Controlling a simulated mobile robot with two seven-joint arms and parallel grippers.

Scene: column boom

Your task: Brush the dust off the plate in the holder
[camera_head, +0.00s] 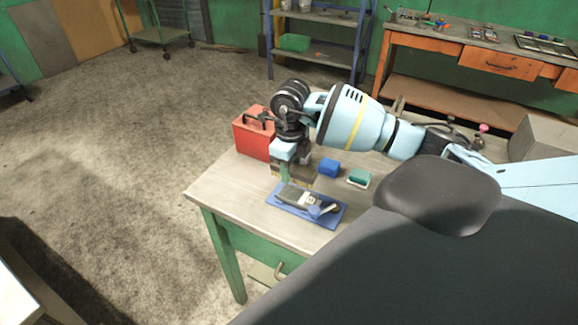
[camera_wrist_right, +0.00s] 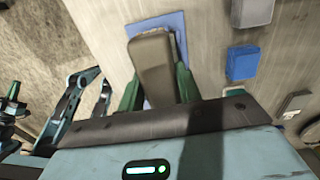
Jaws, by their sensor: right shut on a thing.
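My right gripper (camera_head: 286,176) hangs low over the table from the light blue arm. In the right wrist view its two green fingers (camera_wrist_right: 158,92) lie on either side of a broad grey-brown piece, which looks like the brush (camera_wrist_right: 152,62). In the head view a tan, bristle-like edge (camera_head: 302,173) shows under the gripper. The blue holder (camera_head: 332,220) lies just below and to the right of it, with a grey plate-like piece (camera_head: 292,196) and a pale clamp-like part on it. Dust cannot be made out, nor whether bristles touch the plate. My left gripper is not in view.
A red toolbox (camera_head: 252,136) stands behind the gripper. A blue block (camera_head: 329,168) and a green-and-white sponge-like block (camera_head: 359,177) lie to the right. The table's (camera_head: 230,201) front left corner is bare. An orange workbench (camera_head: 435,42) stands behind.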

